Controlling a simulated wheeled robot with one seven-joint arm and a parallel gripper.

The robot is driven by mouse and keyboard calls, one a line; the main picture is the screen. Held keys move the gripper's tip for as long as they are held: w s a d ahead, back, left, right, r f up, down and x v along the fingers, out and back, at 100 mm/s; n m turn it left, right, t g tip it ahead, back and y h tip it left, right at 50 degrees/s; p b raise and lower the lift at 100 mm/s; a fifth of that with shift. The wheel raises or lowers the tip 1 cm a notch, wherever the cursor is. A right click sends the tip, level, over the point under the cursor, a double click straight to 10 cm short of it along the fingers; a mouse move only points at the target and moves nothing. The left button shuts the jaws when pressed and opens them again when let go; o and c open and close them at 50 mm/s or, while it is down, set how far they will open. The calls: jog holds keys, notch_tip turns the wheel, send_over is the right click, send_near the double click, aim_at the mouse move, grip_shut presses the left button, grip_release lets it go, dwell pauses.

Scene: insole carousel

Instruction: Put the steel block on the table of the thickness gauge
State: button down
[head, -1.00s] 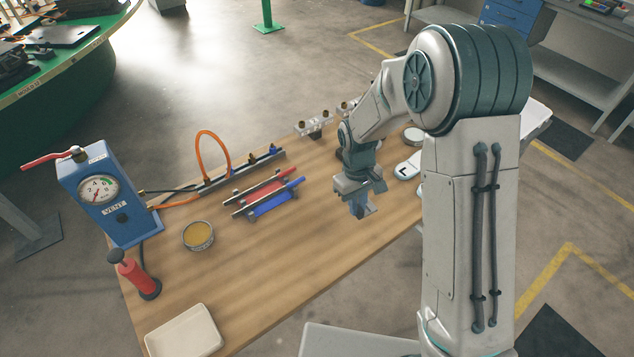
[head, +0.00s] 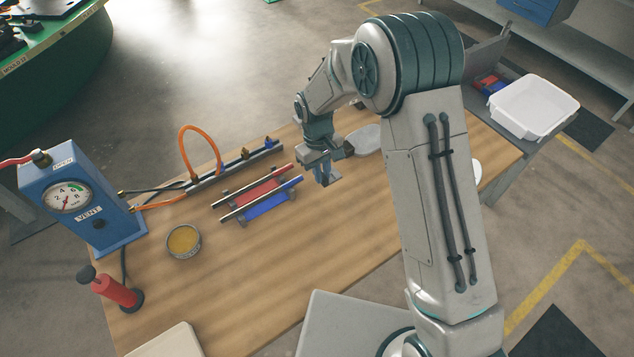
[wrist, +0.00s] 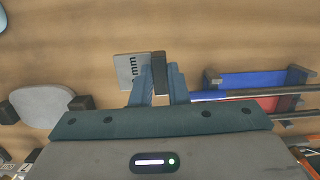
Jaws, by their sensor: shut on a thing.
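My gripper (head: 327,179) is over the wooden table, just right of the rack with red and blue bars. In the wrist view its fingers (wrist: 158,82) are shut on the steel block (wrist: 130,70), a flat grey piece with "mm" lettering and a dark side. The block sticks out to the left beyond the fingers. In the head view the block is too small or hidden to make out. I cannot identify the thickness gauge for certain in any view.
A grey oval pad (head: 366,139) lies behind the gripper; it also shows in the wrist view (wrist: 46,105). The rack (head: 258,197), a tin (head: 183,242), a blue pressure-gauge box (head: 80,200) and a red hand pump (head: 118,291) stand left. The front middle of the table is clear.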

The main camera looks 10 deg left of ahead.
jog(key=shift+w+a+f, duration=0.2)
jog(key=shift+a+f, duration=0.25)
jog(key=shift+a, duration=0.2)
jog(key=shift+w+a+f, duration=0.15)
jog(key=shift+a+f, duration=0.25)
jog(key=shift+a, duration=0.2)
jog(key=shift+f+b, duration=0.95)
jog(key=shift+f, duration=1)
jog(key=shift+f, duration=0.15)
jog(key=c, duration=1.4)
grip_release()
notch_tip(320, 180, up, 12)
jog(key=w+a+p, duration=0.1)
jog(key=p, duration=0.4)
jog(key=shift+a, duration=0.15)
jog(key=shift+w, duration=0.15)
